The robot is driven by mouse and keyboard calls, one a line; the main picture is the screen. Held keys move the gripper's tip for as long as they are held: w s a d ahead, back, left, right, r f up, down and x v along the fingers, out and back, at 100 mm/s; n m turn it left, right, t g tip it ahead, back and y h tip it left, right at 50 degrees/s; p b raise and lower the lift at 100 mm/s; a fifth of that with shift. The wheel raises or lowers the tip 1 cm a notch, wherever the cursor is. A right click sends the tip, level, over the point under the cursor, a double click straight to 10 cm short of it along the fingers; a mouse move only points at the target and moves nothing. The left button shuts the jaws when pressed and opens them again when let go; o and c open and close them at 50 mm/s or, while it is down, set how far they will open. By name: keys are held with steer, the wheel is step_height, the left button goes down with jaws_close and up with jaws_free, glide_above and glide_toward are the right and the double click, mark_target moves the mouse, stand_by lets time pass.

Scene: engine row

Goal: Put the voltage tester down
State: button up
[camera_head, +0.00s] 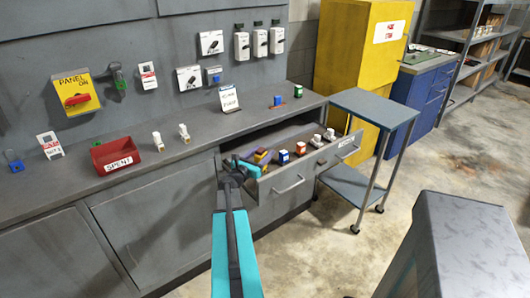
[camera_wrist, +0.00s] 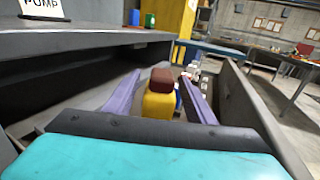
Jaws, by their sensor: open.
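The voltage tester seems to be the yellow piece with a dark red top (camera_wrist: 159,104), seen in the wrist view. It stands between the two purple fingers of my gripper (camera_wrist: 160,97), with a gap visible on each side. My gripper is open. In the head view my gripper (camera_head: 257,158) is at the left end of the open drawer (camera_head: 292,184), and a small yellow bit of the tester shows by the fingers. The tester's underside is hidden, so I cannot tell whether it touches the drawer floor.
The counter (camera_head: 205,141) overhangs the drawer's back. A red SPENT bin (camera_head: 115,154) stands on it. A trolley (camera_head: 372,107) stands right of the drawer.

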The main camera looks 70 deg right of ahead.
steer(key=shift+w+a+b, duration=0.3)
steer(key=shift+a+b, duration=0.05)
steer(key=shift+a, duration=1.2)
steer(key=shift+w+a+b, duration=0.25)
steer(key=shift+a+b, duration=0.05)
steer(key=shift+a, duration=1.3)
steer(key=shift+w+a+b, duration=0.3)
steer(key=shift+a+b, duration=0.05)
steer(key=shift+a, duration=1.2)
